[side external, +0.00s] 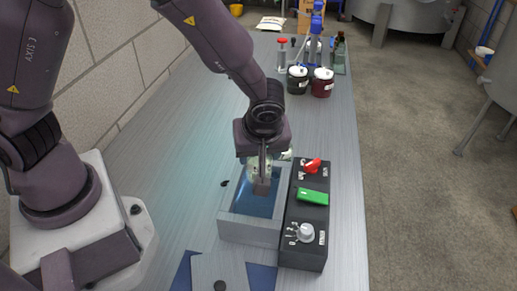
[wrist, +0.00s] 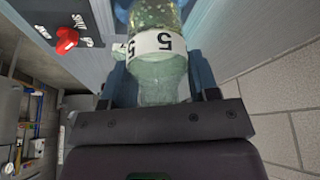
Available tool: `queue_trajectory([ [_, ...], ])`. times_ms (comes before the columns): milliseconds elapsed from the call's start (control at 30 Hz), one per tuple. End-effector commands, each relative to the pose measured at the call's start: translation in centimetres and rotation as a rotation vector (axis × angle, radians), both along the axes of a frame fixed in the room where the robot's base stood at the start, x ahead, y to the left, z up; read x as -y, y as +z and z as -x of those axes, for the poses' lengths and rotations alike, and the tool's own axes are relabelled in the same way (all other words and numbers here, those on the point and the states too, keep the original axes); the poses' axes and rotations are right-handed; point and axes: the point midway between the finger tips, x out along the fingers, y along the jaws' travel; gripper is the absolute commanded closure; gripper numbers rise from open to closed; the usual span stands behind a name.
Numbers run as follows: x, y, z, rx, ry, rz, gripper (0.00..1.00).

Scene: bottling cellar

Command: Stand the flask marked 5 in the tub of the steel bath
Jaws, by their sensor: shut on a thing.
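The flask marked 5 (wrist: 155,68) is pale green glass with a white band bearing a black 5. In the wrist view it stands between my fingers. My gripper (side external: 262,186) is shut on it, and in the side view the fingers hide most of the flask (side external: 252,166). The steel bath (side external: 249,232) is a grey box with a blue-looking tub. My fingertips are over or inside the tub's opening. I cannot tell whether the flask touches the tub's floor.
A black control box (side external: 304,252) with a red knob (side external: 312,165), green switch (side external: 312,196) and white knob (side external: 305,232) adjoins the bath's right side. Two white-lidded jars, black (side external: 298,82) and dark red (side external: 321,86), stand farther back. The bench left of the bath is mostly clear.

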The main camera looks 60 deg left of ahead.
Motion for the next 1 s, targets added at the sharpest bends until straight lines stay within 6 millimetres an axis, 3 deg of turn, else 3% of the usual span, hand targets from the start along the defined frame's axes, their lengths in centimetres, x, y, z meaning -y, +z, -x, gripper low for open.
queue_trajectory([
  [567, 0.0, -0.1, 0.0, 0.001, 0.001, 0.001, 0.73],
  [1000, 0.0, -1.4, 0.0, 0.000, 0.000, 0.000, 0.73],
])
